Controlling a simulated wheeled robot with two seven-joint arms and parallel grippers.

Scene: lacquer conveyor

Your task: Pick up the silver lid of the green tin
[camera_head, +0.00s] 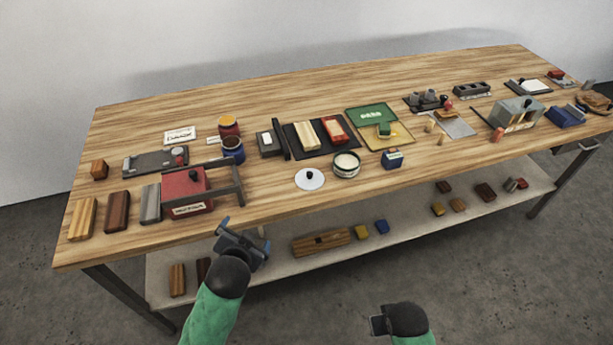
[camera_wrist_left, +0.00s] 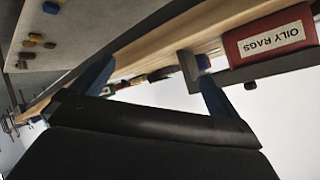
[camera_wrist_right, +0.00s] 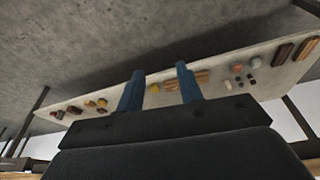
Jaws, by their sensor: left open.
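A pale silver round lid (camera_head: 311,183) with a black knob lies flat on the table near its front edge. A round open tin (camera_head: 346,170) with a pale inside stands just right of it, apart from the lid; its green colour is hard to make out. My left gripper (camera_head: 243,235) is open and empty in front of the table edge, left of and nearer than the lid. Its spread fingers show in the left wrist view (camera_wrist_left: 156,88). My right gripper (camera_head: 378,322) is low in front of the table; its fingers stand apart and empty in the right wrist view (camera_wrist_right: 160,86).
A red oily-rags box (camera_head: 184,190) with a dark bar frame stands left of the lid; it also shows in the left wrist view (camera_wrist_left: 270,38). A lower shelf (camera_head: 400,216) holds several blocks.

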